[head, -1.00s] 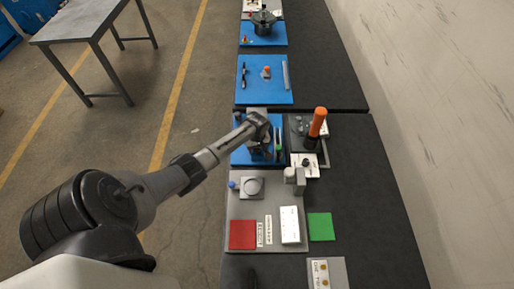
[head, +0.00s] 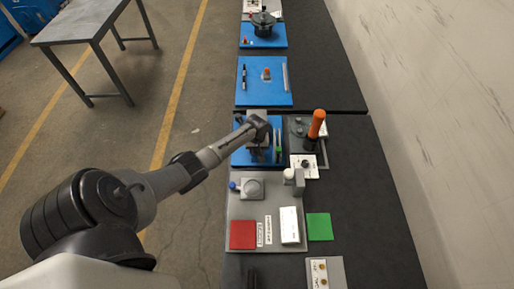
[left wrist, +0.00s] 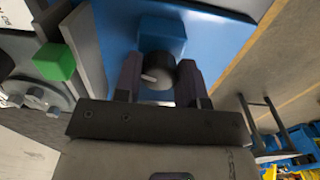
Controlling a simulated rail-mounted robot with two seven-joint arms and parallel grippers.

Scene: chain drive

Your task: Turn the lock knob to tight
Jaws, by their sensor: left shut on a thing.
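The lock knob (left wrist: 158,71), a dark round knob with a pale pointer mark on its face, sits in front of a blue block (left wrist: 162,36) in the left wrist view. My left gripper (left wrist: 160,80) is shut on the knob, one finger on each side. The pale mark points to the left in that view. In the head view my left gripper (head: 257,152) is over the blue board (head: 240,158) and hides the knob. No tight marking can be read. My right gripper is not seen.
Right of the blue board stands a dark fixture with an orange handle (head: 317,123). Nearer is a grey panel (head: 235,212) with a red square. A green block (left wrist: 54,62) and grey plates are close beside the gripper in the wrist view. A wall bounds the right.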

